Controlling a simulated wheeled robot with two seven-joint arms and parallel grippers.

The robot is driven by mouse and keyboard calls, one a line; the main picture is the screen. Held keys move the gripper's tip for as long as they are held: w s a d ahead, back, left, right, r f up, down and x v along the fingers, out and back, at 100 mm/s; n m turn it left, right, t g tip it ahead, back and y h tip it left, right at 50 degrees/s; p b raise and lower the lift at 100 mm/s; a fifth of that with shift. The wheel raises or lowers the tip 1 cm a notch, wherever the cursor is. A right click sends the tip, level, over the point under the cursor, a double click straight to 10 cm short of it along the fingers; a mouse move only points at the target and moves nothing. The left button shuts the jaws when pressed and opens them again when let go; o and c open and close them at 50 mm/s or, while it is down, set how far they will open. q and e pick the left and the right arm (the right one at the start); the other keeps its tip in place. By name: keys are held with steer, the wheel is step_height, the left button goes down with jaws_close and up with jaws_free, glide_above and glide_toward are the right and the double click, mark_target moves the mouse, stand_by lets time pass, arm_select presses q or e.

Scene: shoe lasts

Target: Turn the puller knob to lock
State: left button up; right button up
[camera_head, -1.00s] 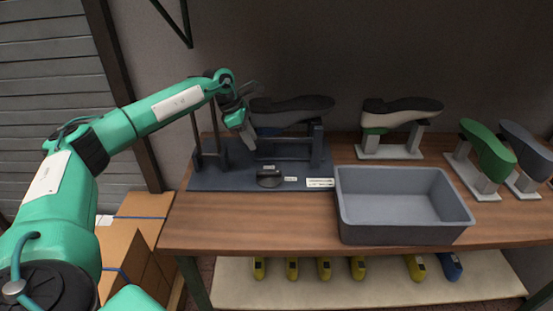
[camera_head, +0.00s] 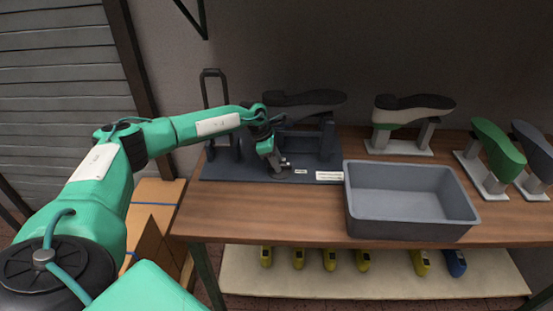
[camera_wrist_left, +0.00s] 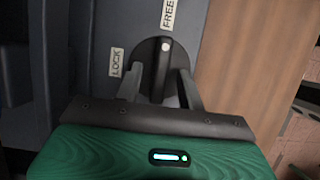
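The puller knob (camera_wrist_left: 162,80) is a dark round dial with a raised grip bar and a white dot (camera_wrist_left: 166,46). In the left wrist view the dot points up toward the FREE label (camera_wrist_left: 168,15); the LOCK label (camera_wrist_left: 116,62) is to its left. My left gripper (camera_wrist_left: 160,82) reaches over the knob with one finger on each side of the grip bar. Gaps show between the fingers and the bar, so the fingers look open. In the head view my left gripper (camera_head: 277,168) is down at the base plate (camera_head: 228,171) and largely hides the knob. My right gripper is not in view.
A dark shoe last (camera_head: 305,101) sits on the puller stand behind my gripper. A grey bin (camera_head: 408,232) stands just to the right on the wooden bench (camera_head: 260,228). More lasts on stands, one white (camera_head: 410,118) and one green (camera_head: 498,150), are further right.

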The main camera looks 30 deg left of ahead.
arm_select(q)
steer(key=c, duration=0.7)
jaws_close()
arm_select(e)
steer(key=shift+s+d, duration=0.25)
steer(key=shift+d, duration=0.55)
